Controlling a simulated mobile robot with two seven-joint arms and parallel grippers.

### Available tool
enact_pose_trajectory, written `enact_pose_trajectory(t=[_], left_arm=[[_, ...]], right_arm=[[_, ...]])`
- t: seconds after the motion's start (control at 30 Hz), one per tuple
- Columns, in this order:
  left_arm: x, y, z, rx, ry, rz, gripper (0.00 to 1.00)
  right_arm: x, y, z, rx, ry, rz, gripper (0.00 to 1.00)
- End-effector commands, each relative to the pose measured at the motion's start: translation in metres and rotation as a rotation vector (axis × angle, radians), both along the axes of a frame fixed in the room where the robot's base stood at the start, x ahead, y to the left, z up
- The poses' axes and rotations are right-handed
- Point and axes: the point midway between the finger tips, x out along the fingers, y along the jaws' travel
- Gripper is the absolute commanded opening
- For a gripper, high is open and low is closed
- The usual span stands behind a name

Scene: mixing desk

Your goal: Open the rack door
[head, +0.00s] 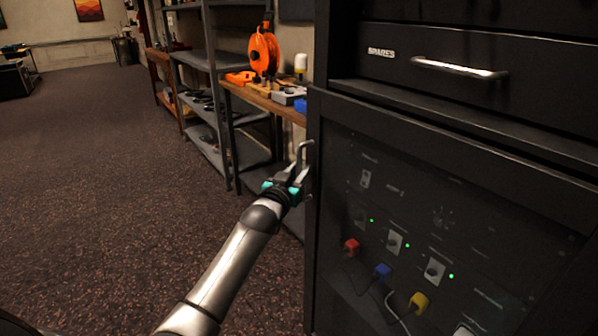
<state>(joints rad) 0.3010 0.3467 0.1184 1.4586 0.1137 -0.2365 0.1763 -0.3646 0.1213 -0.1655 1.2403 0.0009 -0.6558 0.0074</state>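The rack door (440,136) is a dark framed panel with a see-through pane, on the right of the head view. It looks shut against the black rack. A grey upright handle (305,148) shows at the door's left edge. My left gripper (297,172), with teal parts at its base, is right at this handle, its fingertips overlapping it in the picture. I cannot tell whether the fingers are closed on the handle or only beside it. My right gripper is out of view.
Above the door is a drawer marked SPARES with a silver handle (459,68). Behind the pane are red, blue and yellow plugs and green lights. A wooden bench (262,100) with an orange cable reel (264,52) stands beyond the rack. Open carpet (90,180) lies to the left.

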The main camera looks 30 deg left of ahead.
Motion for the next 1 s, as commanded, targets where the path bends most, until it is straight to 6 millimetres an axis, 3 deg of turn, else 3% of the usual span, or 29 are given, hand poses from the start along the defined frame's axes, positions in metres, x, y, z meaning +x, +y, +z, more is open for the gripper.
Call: enact_pose_trajectory(t=[0.07, 0.3, 1.0], left_arm=[[-0.0001, 0.0001, 0.0002, 0.000, 0.000, 0.000, 0.27], [-0.0002, 0.0000, 0.0002, 0.000, 0.000, 0.000, 0.00], [-0.0003, -0.0003, -0.0001, 0.000, 0.000, 0.000, 0.00]], right_arm=[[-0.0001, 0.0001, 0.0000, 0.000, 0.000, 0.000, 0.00], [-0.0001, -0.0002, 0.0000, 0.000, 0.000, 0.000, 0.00], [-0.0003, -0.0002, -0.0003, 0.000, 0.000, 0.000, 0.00]])
